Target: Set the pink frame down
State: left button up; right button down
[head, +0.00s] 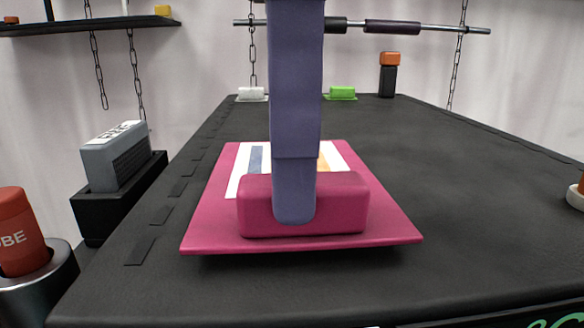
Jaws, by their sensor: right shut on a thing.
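The pink frame (385,215) is a flat, wide plate with a raised pink block (345,205) near its front edge. A white sheet (338,152) with blue and orange stripes lies on it behind the block. My right gripper (295,212) comes down from the top as a purple-blue finger over the block's front face and is shut on the block. The second finger is hidden. A dark shadow shows under the frame's front edge; I cannot tell whether it touches the black table (480,230). My left gripper is not in view.
White (251,94) and green (341,92) blocks and an orange-topped black holder (388,75) stand at the table's far edge. A grey box (115,155) and a red canister (18,230) sit off the left side. The tabletop right of the frame is mostly clear.

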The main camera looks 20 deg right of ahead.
jog(key=shift+f, duration=0.65)
jog(key=c, duration=1.5)
grip_release()
jog(key=shift+f, duration=0.1)
jog(key=shift+o, duration=0.2)
jog(key=shift+r, duration=3.85)
